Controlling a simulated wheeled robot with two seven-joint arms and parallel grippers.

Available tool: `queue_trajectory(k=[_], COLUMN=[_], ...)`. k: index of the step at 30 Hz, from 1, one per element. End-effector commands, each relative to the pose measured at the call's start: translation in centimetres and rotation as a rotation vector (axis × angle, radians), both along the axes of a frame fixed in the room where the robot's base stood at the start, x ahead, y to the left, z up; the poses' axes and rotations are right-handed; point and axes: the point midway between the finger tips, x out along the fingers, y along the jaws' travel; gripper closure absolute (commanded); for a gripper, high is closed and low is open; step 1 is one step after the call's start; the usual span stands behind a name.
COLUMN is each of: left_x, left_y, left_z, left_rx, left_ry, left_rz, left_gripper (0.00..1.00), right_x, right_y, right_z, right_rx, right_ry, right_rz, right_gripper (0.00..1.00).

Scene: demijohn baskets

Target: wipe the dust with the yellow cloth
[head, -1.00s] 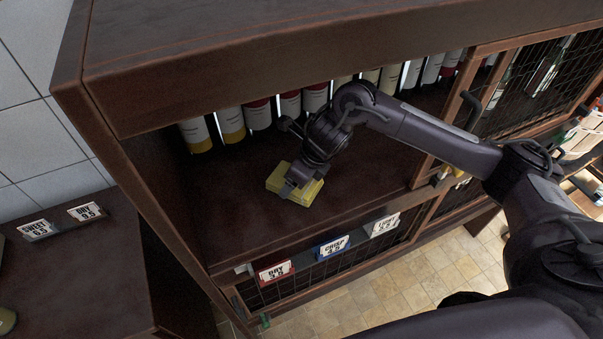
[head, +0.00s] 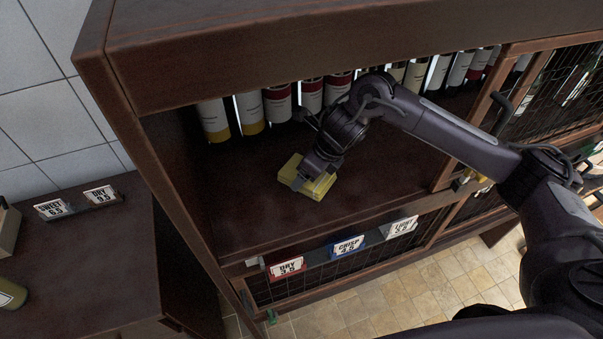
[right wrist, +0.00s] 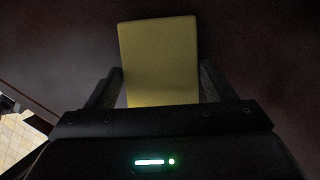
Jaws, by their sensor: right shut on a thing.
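The yellow cloth (head: 318,187) is a folded, block-like pad on the dark wooden shelf (head: 255,200) inside the cabinet. My right gripper (head: 308,176) is shut on it from above. In the right wrist view the yellow cloth (right wrist: 160,60) sits between the two fingers of my right gripper (right wrist: 160,88), over the dark shelf surface. I cannot make out distinct dust on the shelf. My left gripper is not in view.
A row of bottles (head: 278,103) stands along the back of the shelf. Price signs (head: 347,247) line its front edge. The cabinet's left side wall (head: 165,175) and thick top beam (head: 330,60) bound the opening. A wire-mesh door (head: 560,95) is at right.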

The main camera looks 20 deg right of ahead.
Motion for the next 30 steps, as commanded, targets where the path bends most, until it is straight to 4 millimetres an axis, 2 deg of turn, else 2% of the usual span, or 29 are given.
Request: queue_trajectory(k=[3,8,18,25,30], left_x=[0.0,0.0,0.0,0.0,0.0], left_y=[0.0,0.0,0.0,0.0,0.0], left_z=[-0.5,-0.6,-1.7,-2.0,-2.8], left_rx=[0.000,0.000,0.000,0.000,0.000], left_ry=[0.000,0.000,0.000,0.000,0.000], left_rz=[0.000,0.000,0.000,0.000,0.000], left_gripper=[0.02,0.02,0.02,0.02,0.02], right_x=[-0.1,-0.1,0.1,0.1,0.2], right_y=[-1.1,-1.5,-4.1,-4.9,-6.1], right_z=[-0.3,-0.2,-0.1,0.1,-0.2], right_rx=[-0.006,-0.004,-0.004,-0.003,-0.003], right_ry=[0.004,0.005,0.003,0.001,0.002], right_rz=[-0.003,-0.002,-0.004,-0.002,-0.003], right_gripper=[0.46,0.46,0.46,0.46,0.46])
